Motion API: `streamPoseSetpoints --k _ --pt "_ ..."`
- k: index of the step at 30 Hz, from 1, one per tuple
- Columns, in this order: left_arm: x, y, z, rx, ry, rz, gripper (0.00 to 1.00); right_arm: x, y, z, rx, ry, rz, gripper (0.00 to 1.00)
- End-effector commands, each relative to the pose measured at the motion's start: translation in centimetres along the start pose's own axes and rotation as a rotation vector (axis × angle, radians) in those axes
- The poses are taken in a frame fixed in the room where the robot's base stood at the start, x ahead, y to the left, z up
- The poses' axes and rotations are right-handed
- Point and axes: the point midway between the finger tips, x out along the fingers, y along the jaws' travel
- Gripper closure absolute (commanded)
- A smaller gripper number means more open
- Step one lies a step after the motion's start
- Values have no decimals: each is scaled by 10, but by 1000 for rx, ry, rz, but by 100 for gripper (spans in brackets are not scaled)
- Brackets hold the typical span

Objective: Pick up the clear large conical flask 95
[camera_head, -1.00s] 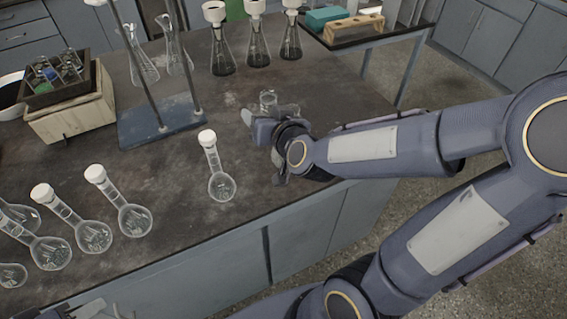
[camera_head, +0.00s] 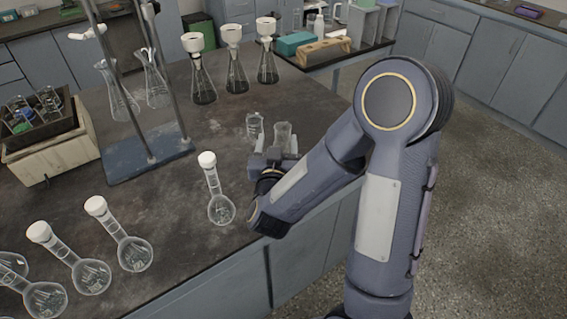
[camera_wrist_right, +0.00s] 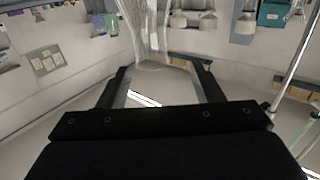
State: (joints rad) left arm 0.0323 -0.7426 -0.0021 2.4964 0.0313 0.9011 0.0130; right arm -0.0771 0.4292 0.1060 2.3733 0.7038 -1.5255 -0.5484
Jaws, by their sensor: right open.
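Two clear conical flasks stand behind the metal stand, one at left (camera_head: 123,97) and one at right (camera_head: 155,88). Several more with white tops and dark contents (camera_head: 236,80) stand at the back. I cannot read any number, so I cannot tell which is flask 95. My right gripper (camera_head: 275,152) is open, low near the table's right edge. In the right wrist view, clear glass (camera_wrist_right: 150,35) shows beyond the open fingers (camera_wrist_right: 162,72). My left gripper is out of view.
A round flask with white stopper (camera_head: 219,207) stands close left of my right gripper. Several more round flasks (camera_head: 135,253) stand at the front left. A side table holds a teal box (camera_head: 298,43).

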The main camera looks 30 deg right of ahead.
Motion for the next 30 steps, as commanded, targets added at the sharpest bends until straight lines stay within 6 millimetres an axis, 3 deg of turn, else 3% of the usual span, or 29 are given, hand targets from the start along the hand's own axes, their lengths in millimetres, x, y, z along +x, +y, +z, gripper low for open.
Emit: streamPoseSetpoints --k 18,27,30 --pt "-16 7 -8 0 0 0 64 73 10 -2 -4 5 9 40" --pt "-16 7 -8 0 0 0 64 77 10 -1 -4 6 7 40" --pt "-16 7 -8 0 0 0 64 77 10 -1 -4 6 7 53"
